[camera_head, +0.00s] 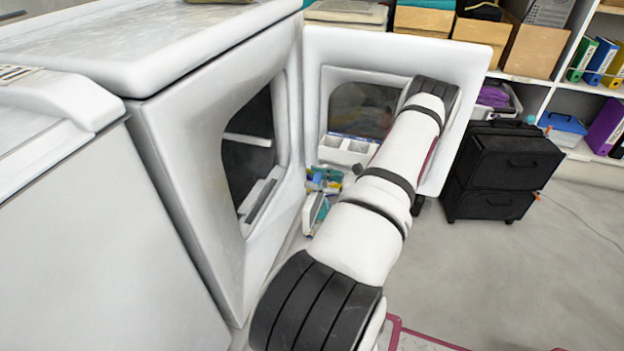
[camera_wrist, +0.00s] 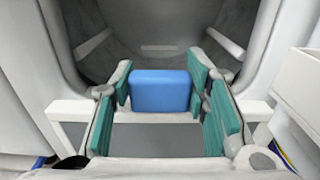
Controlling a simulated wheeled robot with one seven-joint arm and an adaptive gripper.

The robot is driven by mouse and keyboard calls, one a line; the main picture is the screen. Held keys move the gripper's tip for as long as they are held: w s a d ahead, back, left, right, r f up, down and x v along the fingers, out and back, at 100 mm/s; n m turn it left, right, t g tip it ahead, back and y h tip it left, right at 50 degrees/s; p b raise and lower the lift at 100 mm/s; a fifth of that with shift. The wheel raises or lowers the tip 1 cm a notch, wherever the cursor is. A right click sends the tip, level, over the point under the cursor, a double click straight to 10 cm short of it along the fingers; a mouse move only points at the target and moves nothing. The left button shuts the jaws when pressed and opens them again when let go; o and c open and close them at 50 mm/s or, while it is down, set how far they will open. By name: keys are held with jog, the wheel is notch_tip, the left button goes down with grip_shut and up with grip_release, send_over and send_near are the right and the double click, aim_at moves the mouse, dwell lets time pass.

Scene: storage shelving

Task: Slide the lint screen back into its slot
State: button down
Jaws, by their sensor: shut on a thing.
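The lint screen (camera_wrist: 68,109) appears in the wrist view as a white frame around a grey panel, with a blue handle block (camera_wrist: 161,91) at its top middle. My gripper (camera_wrist: 162,95) has teal pads on both sides of this block and is shut on it. The screen is in front of the round dryer opening (camera_wrist: 160,28), with its white top bar running across the picture. Its lower part is cut off by my gripper's body. The slot cannot be made out in the wrist view. In the head view my arm hides the gripper and screen.
The white dryer (camera_head: 185,190) stands on the left with its opening facing right. Its door (camera_head: 465,75) is swung open behind my arm. A black drawer case (camera_head: 505,165) stands right of the door. Shelves with boxes and binders line the back.

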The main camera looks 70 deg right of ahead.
jog(key=w+f+b, duration=0.1)
jog(key=w, duration=0.9)
jog(key=w+a+f+b, duration=0.1)
jog(key=w+f, duration=0.1)
jog(key=w, duration=0.7)
jog(key=shift+w+a, duration=0.25)
jog(key=shift+w, duration=0.1)
dwell(0.7)
jog(key=shift+f, duration=0.1)
dwell(0.4)
